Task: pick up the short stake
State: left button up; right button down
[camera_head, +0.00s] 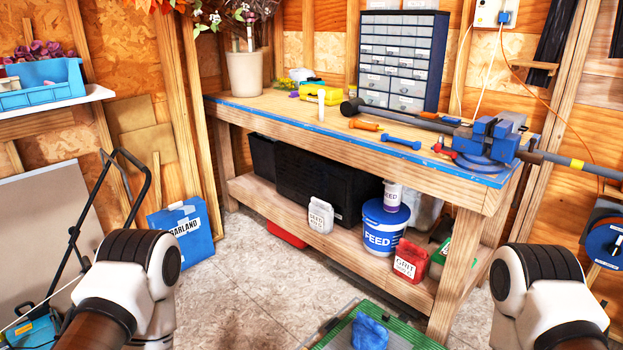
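I cannot make out a thing that is surely the short stake. A small pale upright piece (321,104) stands on the wooden workbench (460,185), left of the middle; I cannot tell if it is a stake. A short orange-handled tool (364,125) and a short blue tool (401,142) lie near the bench's blue front edge. A long grey bar with a yellow band (575,162) sticks out right of the blue vise (491,142). Only my arm joints show, at the lower left and lower right; neither gripper is in view.
A drawer cabinet (402,60) and a plant pot (245,73) stand on the bench. The shelf below holds black crates (325,185), a feed bucket (385,228) and a red grit jug (410,260). A green-topped tray (400,338) with a blue cloth (369,331) is low in front. Floor (240,290) between is clear.

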aim_at(321, 92)
jog(key=i+j+z, duration=0.35)
jog(key=j, duration=0.3)
jog(key=i+j+z, duration=0.4)
jog(key=j, duration=0.35)
jog(key=i+j+z, duration=0.15)
jog(key=j, duration=0.25)
jog(key=j+z, duration=0.2)
jog(key=j, duration=0.2)
jog(key=i+j+z, duration=0.15)
jog(key=j, duration=0.3)
